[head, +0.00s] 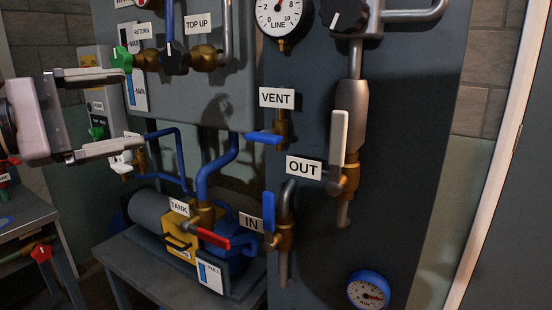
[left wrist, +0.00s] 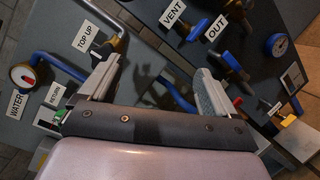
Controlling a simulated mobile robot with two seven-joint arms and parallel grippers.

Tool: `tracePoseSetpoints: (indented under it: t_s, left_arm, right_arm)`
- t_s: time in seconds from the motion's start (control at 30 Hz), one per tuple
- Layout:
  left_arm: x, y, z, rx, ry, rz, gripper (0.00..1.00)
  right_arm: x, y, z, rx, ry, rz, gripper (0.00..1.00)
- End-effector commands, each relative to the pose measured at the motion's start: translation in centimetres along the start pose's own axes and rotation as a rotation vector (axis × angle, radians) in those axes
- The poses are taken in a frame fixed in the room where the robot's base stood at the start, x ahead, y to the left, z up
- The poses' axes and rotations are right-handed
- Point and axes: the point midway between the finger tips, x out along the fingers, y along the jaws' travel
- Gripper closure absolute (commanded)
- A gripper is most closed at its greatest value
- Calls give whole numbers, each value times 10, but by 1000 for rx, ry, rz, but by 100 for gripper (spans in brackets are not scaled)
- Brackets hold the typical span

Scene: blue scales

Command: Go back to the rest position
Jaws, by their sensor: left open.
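My left gripper (head: 131,109) is at the left of the head view, its two pale fingers spread wide and pointing right. Nothing is between the fingers. It is in front of the grey tank (head: 215,90) with the valves. In the left wrist view, my left gripper (left wrist: 158,72) also shows open, with the tank's grey surface and a shadow beyond the gap. The green handle (head: 121,60) shows just above the upper fingertip in the head view. My right gripper is in neither view.
A dark panel (head: 400,130) carries the VENT valve with a blue lever (head: 264,138), the OUT valve with a pale lever (head: 338,138) and the IN valve with a blue lever (head: 269,212). A red lever (head: 214,238) is at TANK. A bench (head: 22,212) stands lower left.

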Motion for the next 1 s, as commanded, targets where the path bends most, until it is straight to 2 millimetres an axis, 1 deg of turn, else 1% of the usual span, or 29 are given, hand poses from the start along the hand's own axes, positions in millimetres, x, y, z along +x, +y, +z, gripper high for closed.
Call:
tracePoseSetpoints:
  t_s: [0.03,0.17,0.2,0.27,0.33,0.47,0.5,0.57,0.6,0.67,0.7,0.77,0.8,0.87,0.9,0.97,1.0]
  left_arm:
    - [9,-12,0,-126,-51,-14,10]
    - [26,-42,0,-490,-181,-29,10]
    - [30,-51,-1,-611,-217,-29,10]
    - [34,-62,-4,-792,-265,-25,10]
    - [38,-75,-10,-1009,-315,-14,10]
    - [40,-100,-27,-1418,-386,30,10]
    - [40,-108,-34,-1546,-404,50,10]
    - [39,-122,-46,-1738,-427,85,10]
    - [38,-132,-55,-1866,-438,115,10]
    - [34,-148,-69,-2055,-454,169,10]
    - [31,-161,-78,-2183,-463,209,10]
    - [26,-182,-92,-2371,-473,279,10]
    - [21,-197,-102,-2494,-478,333,10]
    - [13,-222,-115,-2676,-482,428,10]
    - [7,-241,-123,-2794,-485,498,10]
    - [-4,-271,-134,-2967,-486,617,10]
    - [-12,-291,-139,2975,471,-684,10]
  right_arm:
    - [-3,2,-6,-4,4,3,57]
    - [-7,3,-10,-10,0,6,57]
    - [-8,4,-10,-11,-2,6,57]
    - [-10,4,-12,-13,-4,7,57]
    - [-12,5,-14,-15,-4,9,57]
    - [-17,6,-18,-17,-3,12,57]
    - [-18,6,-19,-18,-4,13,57]
    - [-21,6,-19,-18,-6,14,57]
    - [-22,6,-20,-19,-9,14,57]
    - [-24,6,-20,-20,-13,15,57]
    - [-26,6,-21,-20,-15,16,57]
    - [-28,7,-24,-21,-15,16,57]
    - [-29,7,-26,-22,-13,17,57]
    - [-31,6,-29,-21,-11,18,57]
    - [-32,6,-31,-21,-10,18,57]
    - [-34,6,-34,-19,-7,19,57]
    - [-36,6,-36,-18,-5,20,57]
